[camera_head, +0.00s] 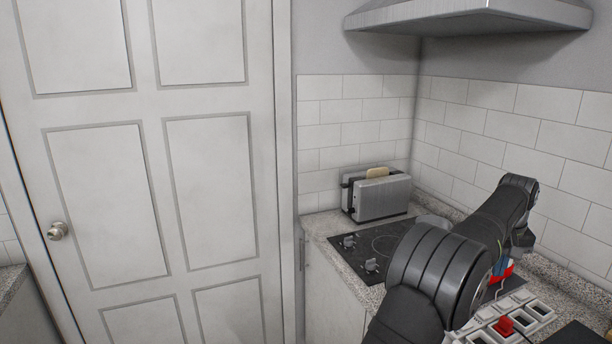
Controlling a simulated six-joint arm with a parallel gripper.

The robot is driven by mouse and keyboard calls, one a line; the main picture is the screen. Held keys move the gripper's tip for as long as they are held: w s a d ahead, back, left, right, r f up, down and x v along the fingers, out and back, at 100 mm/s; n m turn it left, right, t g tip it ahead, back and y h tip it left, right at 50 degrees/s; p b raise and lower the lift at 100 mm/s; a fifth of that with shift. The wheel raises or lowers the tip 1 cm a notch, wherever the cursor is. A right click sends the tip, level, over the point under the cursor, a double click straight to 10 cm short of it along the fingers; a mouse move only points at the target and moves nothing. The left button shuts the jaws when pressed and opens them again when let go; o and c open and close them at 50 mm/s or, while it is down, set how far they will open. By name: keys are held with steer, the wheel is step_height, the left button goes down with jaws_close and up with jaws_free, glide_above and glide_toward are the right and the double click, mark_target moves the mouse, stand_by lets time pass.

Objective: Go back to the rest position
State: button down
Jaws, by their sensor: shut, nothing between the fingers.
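My arm (440,268) rises from the bottom edge, bends at a large black joint and reaches up and to the right to its wrist end (517,187). My gripper's fingers do not show; they are hidden behind the arm or too small to make out. A red thing (507,272) shows just below the far end of the arm, partly covered by it. I cannot tell what it is.
A silver toaster (380,197) with bread stands behind the black cooktop (364,243). A white tray with compartments (538,310) and a red piece (503,326) lies at the lower right. A range hood (465,18) hangs above. A white door (150,170) fills the left.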

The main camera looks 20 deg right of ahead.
steer(key=shift+a+r+n, duration=0.2)
steer(key=shift+r+n, duration=0.2)
steer(key=shift+n, duration=0.2)
steer(key=shift+a+r+n, duration=0.2)
steer(key=shift+r+n, duration=0.2)
steer(key=shift+n, duration=0.2)
